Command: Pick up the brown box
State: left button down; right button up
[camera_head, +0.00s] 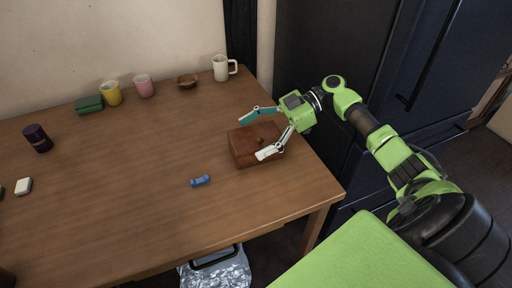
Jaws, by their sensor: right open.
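The brown box (246,150) is a low, reddish-brown box on the right part of the wooden table. My right gripper (255,137) is open, with one teal finger and one white finger spread apart over the box. The teal finger is at the box's far side and the white finger crosses over its near right part. I cannot tell whether either finger touches the box. My left gripper is not in view.
On the table (130,190), a white mug (221,69), brown bowl (187,81), pink cup (144,86), yellow cup (111,94) and green box (89,104) line the back. A blue cylinder (200,181) lies in front of the box. A purple cup (38,139) stands left.

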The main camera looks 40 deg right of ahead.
jog(key=shift+x, duration=1.9)
jog(key=c, duration=1.4)
